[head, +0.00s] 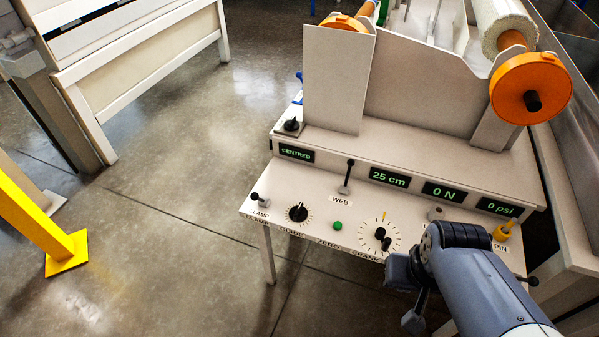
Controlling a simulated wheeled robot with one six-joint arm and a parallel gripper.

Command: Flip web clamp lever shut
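A taller upright lever with a black knob (347,177) stands near the panel's back edge, by the label WEB. My gripper (408,295) hangs at the panel's front right, below the crank dial, and is apart from both levers. My arm partly hides it, so its opening is unclear. It shows nothing held.
The panel (310,218) also carries a black guide knob (298,212), a green button (337,226), a crank dial (380,237) and a yellow pin (502,231). Displays read CENTRED, 25 cm, 0 N and 0 psi. A yellow post (40,225) stands left; open floor lies between.

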